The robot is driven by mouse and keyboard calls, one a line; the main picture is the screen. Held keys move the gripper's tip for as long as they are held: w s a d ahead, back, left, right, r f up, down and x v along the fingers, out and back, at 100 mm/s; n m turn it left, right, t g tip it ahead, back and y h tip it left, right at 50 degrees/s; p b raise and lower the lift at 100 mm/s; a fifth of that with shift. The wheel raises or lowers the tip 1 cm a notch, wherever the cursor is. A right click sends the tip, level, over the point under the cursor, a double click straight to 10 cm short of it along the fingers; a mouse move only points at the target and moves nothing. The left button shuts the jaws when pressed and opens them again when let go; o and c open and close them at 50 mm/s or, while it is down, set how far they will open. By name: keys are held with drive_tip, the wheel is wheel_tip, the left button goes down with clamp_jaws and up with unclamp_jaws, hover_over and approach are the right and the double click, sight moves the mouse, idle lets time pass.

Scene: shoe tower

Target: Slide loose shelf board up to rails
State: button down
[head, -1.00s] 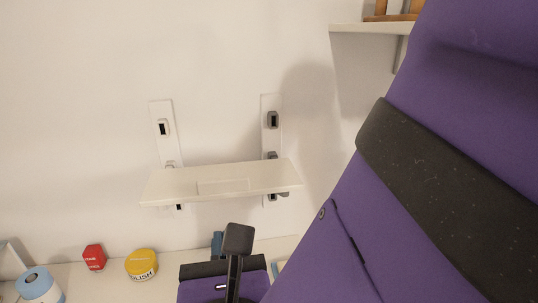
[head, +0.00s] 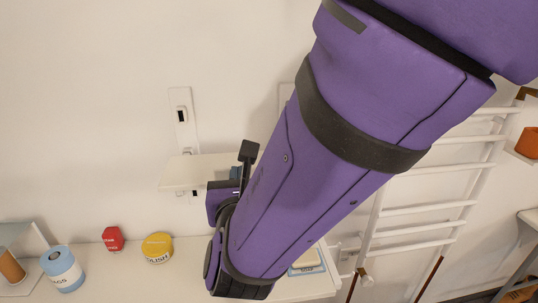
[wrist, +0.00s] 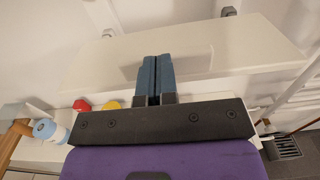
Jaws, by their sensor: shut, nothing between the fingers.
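The loose shelf board (head: 190,172) is cream-white and sits against the wall across the vertical rails. In the head view my arm hides its right part. The left rail (head: 182,110) is white with a dark slot; the right rail is mostly hidden behind my arm. In the wrist view the board (wrist: 225,50) spans the picture, with a pale rectangular patch on it. My gripper (wrist: 155,62) is shut and empty, its blue-grey fingertips overlapping the board's middle in that view. I cannot tell whether they touch it. In the head view the fingers are largely hidden.
A lower shelf holds a red tin (head: 113,238), a yellow polish tin (head: 157,247) and a blue-and-white roll-shaped container (head: 62,268). A white ladder-like rack (head: 425,208) stands at the right. The wall left of the rails is clear.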

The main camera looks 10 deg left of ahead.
drive_tip(key=shift+w, duration=0.15)
drive_tip(key=shift+x, duration=1.95)
